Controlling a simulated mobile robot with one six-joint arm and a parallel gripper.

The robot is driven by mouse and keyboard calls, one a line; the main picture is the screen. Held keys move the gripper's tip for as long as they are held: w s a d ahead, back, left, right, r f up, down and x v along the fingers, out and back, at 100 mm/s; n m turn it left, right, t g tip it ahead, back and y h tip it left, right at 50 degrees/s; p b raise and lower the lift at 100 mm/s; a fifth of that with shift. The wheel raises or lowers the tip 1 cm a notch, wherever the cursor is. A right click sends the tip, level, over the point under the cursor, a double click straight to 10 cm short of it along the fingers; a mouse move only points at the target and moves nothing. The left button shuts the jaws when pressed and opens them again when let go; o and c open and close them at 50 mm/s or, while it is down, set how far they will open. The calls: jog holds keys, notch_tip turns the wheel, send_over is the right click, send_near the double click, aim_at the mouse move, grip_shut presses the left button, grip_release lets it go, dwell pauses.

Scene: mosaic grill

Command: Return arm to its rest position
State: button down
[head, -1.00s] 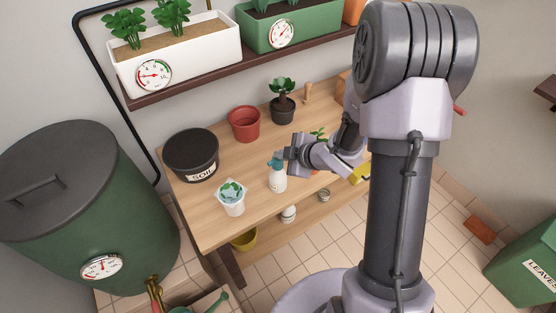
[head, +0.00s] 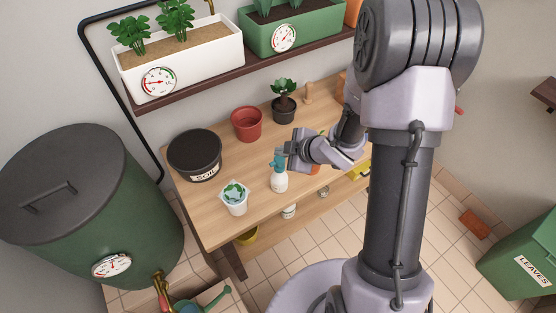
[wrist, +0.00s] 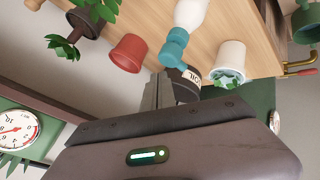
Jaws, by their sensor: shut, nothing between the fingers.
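My gripper (head: 286,157) is above the wooden table (head: 219,231), just by the head of a white spray bottle with a teal top (head: 279,180). In the wrist view my gripper (wrist: 166,92) is shut with nothing held. The spray bottle also shows there (wrist: 188,18), apart from the fingers. My arm bends down from the column at the right of the head view and hides part of the table's right side.
A black soil pot (head: 195,155), a red pot (head: 246,124), a potted plant (head: 284,107) and a white cup with a plant (head: 235,200) stand on the table. A shelf with planters (head: 190,90) hangs behind. A green barrel (head: 100,220) stands left.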

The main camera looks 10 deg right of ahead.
jog(key=shift+w+d+r+h, duration=0.15)
jog(key=shift+d+r+h, duration=0.1)
jog(key=shift+h, duration=0.05)
jog(key=s+d+r+m+h+b, duration=0.4)
jog(key=d+r+m+h+b, duration=0.15)
jog(key=r+m, duration=0.4)
jog(key=s+a+r+m+y+b, duration=0.1)
jog(key=s+a+m, duration=0.2)
jog(key=s, duration=0.3)
jog(key=s+a+r+m+g+y+b, duration=0.1)
jog(key=s+a+m+b, duration=0.1)
jog(key=s, duration=0.5)
jog(key=s+a+r+m+g+y+b, duration=0.1)
jog(key=s+a+m+b, duration=0.1)
jog(key=s+a+m, duration=0.3)
jog(key=shift+s+a+r, duration=0.15)
jog(key=shift+s+r, duration=0.15)
jog(key=shift+s, duration=0.95)
